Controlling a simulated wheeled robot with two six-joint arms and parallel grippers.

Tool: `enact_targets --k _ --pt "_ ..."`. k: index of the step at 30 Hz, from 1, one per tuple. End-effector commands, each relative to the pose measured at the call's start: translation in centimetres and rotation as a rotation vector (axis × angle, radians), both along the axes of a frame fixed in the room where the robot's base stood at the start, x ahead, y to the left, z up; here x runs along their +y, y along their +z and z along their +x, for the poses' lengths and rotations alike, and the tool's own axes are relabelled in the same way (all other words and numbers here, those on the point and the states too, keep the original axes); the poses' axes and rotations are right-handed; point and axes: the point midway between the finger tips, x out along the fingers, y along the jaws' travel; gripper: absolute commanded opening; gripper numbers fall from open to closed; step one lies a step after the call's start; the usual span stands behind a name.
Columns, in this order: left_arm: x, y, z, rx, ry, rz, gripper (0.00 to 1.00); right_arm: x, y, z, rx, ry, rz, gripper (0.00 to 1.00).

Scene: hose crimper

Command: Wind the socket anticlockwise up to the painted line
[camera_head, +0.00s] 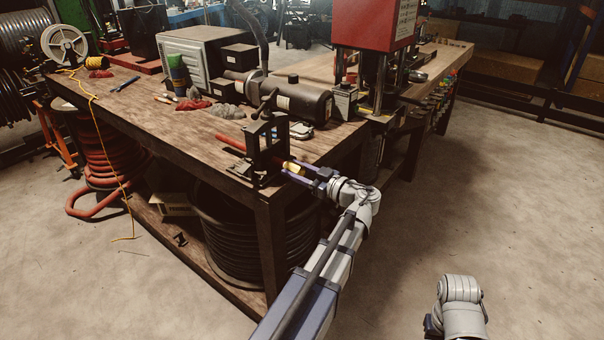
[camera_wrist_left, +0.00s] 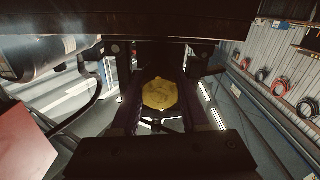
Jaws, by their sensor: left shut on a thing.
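The socket (camera_head: 290,166) is a small brass piece at the right side of a dark vise (camera_head: 264,152) on the workbench corner. A red hose (camera_head: 230,143) comes out of the vise's other side, in line with it. My left gripper (camera_head: 296,170) reaches in from the right of the vise and is shut on the socket. In the left wrist view the socket's brass end (camera_wrist_left: 160,94) shows between the two dark fingers. I cannot make out the painted line. Part of my right arm shows at the bottom right, but its gripper does not.
The workbench (camera_head: 130,105) carries a motor unit (camera_head: 300,101), red and grey rags and a red press (camera_head: 372,25) behind the vise. Coiled black hose (camera_head: 235,245) lies on the shelf below. The floor (camera_head: 490,190) to the right is clear.

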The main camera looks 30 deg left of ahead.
Motion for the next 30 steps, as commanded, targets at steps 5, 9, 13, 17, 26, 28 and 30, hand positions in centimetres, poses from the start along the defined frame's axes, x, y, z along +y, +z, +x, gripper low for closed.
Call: enact_targets --k 5,9,13,17,26,28,30 --pt "-0.2 -0.18 -0.1 -0.323 0.0 -0.031 0.0 -0.01 -0.05 0.0 0.0 0.0 0.0 0.0" --pt "-0.23 -0.2 -0.11 -0.577 0.001 -0.051 0.0 -0.01 -0.05 0.0 0.0 0.0 0.0 0.0" --pt "-0.25 -0.22 -0.12 -0.813 0.002 -0.071 0.0 0.0 -0.06 0.0 0.0 0.0 0.0 0.0" --pt "-0.27 -0.23 -0.13 -1.024 0.002 -0.088 0.0 0.0 -0.06 0.0 0.0 0.0 0.0 0.0" --pt "-0.29 -0.23 -0.15 -1.185 0.003 -0.099 0.0 0.0 -0.07 0.0 0.0 0.0 0.0 0.0" --pt "-0.29 -0.23 -0.15 -1.184 0.003 -0.099 0.0 0.0 -0.07 0.0 0.0 0.0 0.0 0.0" --pt "-0.29 -0.23 -0.16 -1.183 0.003 -0.099 0.47 0.0 -0.07 0.0 0.0 0.0 0.0 0.0"
